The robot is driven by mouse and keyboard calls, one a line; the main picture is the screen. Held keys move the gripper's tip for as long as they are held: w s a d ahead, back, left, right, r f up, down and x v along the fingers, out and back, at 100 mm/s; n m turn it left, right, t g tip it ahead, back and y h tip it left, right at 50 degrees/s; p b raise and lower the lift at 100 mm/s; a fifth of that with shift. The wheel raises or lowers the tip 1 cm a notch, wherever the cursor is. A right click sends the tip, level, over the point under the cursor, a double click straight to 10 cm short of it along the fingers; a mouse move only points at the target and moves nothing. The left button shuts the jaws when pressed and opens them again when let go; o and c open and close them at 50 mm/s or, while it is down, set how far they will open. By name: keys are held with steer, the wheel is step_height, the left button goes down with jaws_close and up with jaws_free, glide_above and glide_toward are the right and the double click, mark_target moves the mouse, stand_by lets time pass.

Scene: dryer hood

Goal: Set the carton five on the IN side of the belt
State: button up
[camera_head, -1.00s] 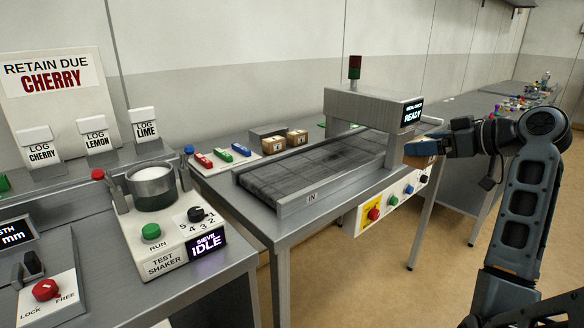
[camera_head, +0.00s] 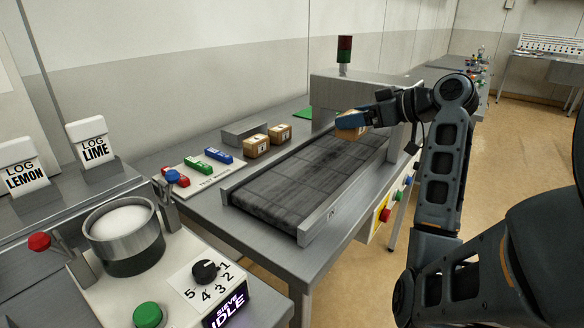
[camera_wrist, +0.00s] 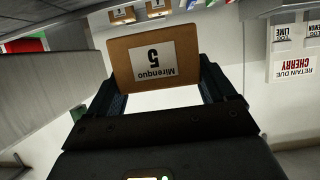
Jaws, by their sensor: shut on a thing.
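The carton five (camera_wrist: 154,62) is a small brown box with a white label reading "Mirenquo 5", upside down in the wrist view. My gripper (camera_wrist: 158,85) is shut on it, one finger on each side. In the head view the carton (camera_head: 351,122) hangs in my gripper (camera_head: 366,117) near the arch end of the belt. Whether it is clear of the belt's far part is hard to tell. The dark belt (camera_head: 300,180) is bare, its IN side at the near left end by the low side rail (camera_head: 325,208).
Two more cartons (camera_head: 257,146) (camera_head: 279,135) stand behind the belt by a grey block. Coloured test pieces (camera_head: 206,160) lie on a white plate to the left. The grey arch (camera_head: 365,88) with a red-green lamp (camera_head: 345,48) spans the belt. The sieve shaker (camera_head: 125,235) stands at the front left.

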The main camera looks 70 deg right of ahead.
steer(key=w+a+f, duration=0.1)
steer(key=w+f, duration=0.1)
steer(key=w, duration=0.1)
steer(key=w+a+f, duration=0.2)
steer(key=w, duration=0.1)
steer(key=w+a+f+p, duration=0.1)
steer(key=w+a+f, duration=0.1)
steer(key=w, duration=0.1)
steer(key=shift+w+a+f, duration=0.2)
steer(key=shift+w+f, duration=0.2)
steer(key=shift+f, duration=1.95)
steer(key=shift+f, duration=0.15)
steer(key=o, duration=0.9)
steer(key=shift+o, duration=0.2)
steer(key=shift+r, duration=0.25)
steer(key=v, duration=1.2)
steer(key=shift+f+b, duration=0.15)
steer(key=shift+b, duration=0.2)
steer(key=shift+a, duration=0.1)
